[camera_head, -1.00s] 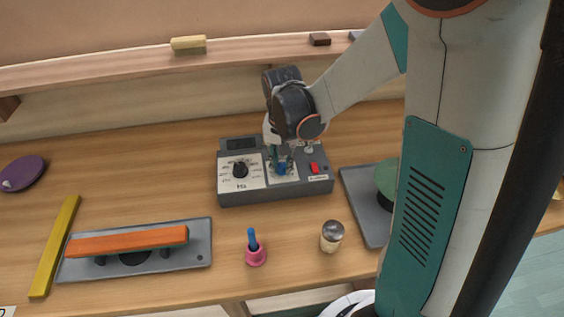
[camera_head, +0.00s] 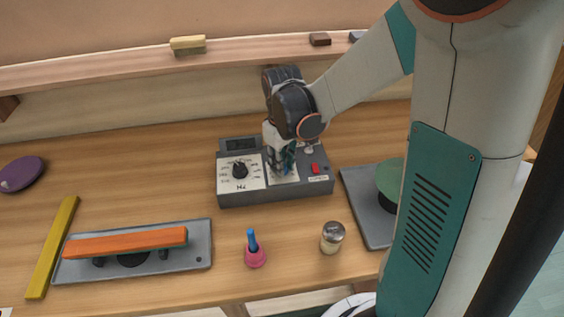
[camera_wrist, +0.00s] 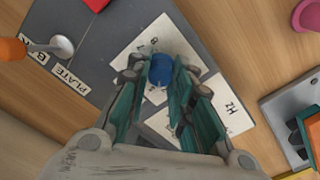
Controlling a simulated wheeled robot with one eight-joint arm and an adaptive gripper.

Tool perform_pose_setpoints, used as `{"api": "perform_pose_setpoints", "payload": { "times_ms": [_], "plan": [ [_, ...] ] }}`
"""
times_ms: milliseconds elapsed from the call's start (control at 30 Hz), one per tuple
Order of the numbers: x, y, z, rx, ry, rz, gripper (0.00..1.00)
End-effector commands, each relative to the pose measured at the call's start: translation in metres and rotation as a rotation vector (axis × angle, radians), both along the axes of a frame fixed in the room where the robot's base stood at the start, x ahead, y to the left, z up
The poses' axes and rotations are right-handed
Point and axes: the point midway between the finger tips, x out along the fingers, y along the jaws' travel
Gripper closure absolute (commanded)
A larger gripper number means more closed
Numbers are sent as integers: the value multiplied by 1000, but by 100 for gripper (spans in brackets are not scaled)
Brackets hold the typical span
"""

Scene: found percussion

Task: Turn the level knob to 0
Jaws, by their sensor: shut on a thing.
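A grey control box (camera_head: 275,192) stands on the wooden bench with two white dial faces. The left dial, marked Hz, carries a black knob (camera_head: 240,170). My gripper (camera_head: 282,166) reaches down over the right dial face (camera_head: 291,180) and largely hides its knob in the head view. In the wrist view, my gripper's teal fingers (camera_wrist: 157,92) are shut around a blue knob (camera_wrist: 160,70), one on each side. Part of the dial's numbering shows beside it, but the knob's pointer and setting cannot be read.
A red switch (camera_head: 315,168) sits on the box right of the gripped knob. An orange bar (camera_head: 126,243) lies front left; a grey plate (camera_head: 366,207) lies right.

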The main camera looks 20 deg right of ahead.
Motion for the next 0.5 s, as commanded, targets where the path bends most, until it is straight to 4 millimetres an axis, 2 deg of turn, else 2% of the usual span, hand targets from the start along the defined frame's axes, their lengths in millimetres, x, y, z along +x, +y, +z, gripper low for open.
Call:
{"api": "perform_pose_setpoints", "payload": {
  "times_ms": [500],
  "plan": [
    [0,0,0,0,-1,490,100]
  ]
}}
